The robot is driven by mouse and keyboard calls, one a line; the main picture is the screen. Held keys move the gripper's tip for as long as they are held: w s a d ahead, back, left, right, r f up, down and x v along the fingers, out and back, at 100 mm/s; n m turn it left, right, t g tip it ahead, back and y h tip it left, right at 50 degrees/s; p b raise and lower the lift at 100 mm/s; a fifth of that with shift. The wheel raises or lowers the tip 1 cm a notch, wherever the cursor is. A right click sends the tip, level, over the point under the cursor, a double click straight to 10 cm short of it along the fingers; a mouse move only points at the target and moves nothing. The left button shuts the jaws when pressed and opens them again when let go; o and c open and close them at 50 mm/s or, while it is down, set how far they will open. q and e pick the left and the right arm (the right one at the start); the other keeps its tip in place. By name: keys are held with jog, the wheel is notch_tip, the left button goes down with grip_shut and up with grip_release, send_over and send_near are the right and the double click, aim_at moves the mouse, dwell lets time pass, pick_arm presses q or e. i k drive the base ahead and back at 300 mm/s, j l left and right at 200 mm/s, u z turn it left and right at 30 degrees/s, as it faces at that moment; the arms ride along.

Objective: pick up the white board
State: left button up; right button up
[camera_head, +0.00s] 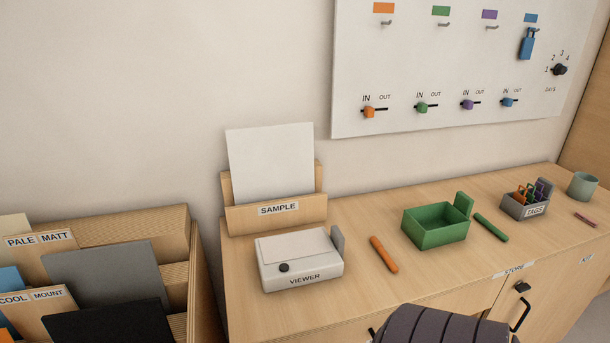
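A white board (270,160) stands upright, leaning slightly back, in a wooden holder (245,217) labelled SAMPLE on the left part of the cabinet top. Its lower edge is hidden behind the holder's front.
A white VIEWER box (318,277) stands just in front of the holder. An orange stick (383,254), green box (436,234), green stick (490,227), TAGS box (518,208) and cup (583,186) lie rightward. Board racks (175,222) stand left; a dark ribbed object (440,325) is at bottom.

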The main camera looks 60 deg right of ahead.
aim_at(268, 163)
jog(key=z, duration=1.55)
